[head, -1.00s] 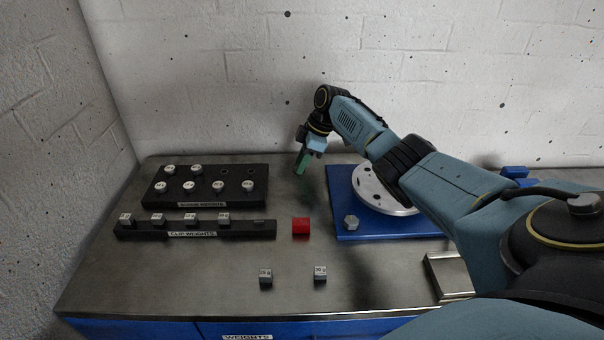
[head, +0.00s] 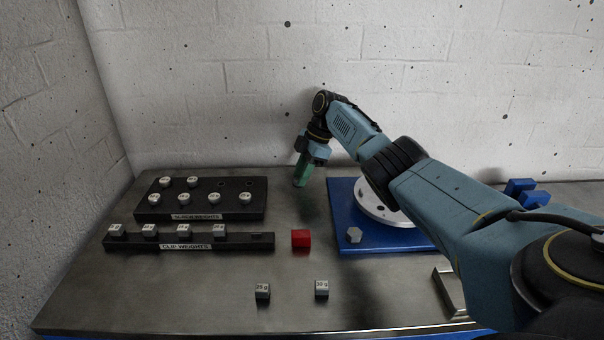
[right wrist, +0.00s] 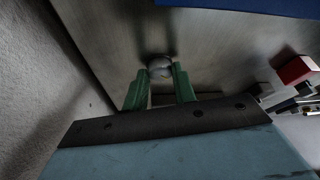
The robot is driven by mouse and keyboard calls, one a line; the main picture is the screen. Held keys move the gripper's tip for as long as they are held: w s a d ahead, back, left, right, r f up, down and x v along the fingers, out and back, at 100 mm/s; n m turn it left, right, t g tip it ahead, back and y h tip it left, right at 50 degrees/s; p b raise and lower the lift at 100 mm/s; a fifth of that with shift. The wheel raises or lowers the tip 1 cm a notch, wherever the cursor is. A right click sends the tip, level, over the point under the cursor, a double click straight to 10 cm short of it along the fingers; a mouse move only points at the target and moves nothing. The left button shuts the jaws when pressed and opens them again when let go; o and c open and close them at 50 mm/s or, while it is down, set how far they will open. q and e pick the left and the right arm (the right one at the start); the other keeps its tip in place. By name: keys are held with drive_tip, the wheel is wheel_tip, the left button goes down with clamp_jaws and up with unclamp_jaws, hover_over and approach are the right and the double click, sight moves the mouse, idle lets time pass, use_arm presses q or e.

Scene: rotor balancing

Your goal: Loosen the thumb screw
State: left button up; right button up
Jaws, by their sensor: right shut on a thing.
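A grey faceted knob (head: 353,235), which looks like the thumb screw, stands at the front left corner of the blue base plate (head: 375,244). My right gripper (head: 300,183) hangs over the bare table behind and to the left of the knob, apart from it, with its green fingers pointing down. In the right wrist view, its green fingers (right wrist: 159,78) are closed on a small round grey piece (right wrist: 159,66). I cannot tell exactly what this piece is. The pale rotor disc (head: 372,205) on the base is partly hidden by my right arm. My left gripper is out of view.
A red block (head: 301,239) sits left of the base. The black screw weights rack (head: 161,214) and clip weights rack (head: 262,248) stand at left. Two loose weights, one left (head: 262,291) and one right (head: 321,289), lie in front. A metal tray (head: 448,291) and blue blocks (head: 520,187) are at right.

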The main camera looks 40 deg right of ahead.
drive_tip(key=o, duration=1)
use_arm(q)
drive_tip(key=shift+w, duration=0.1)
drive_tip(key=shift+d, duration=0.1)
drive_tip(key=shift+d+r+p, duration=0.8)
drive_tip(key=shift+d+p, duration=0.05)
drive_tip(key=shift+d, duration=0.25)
use_arm(e)
drive_tip(key=v, duration=1.3)
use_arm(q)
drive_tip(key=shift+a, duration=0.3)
use_arm(e)
drive_tip(key=shift+d+r, duration=0.1)
drive_tip(key=shift+d, duration=0.05)
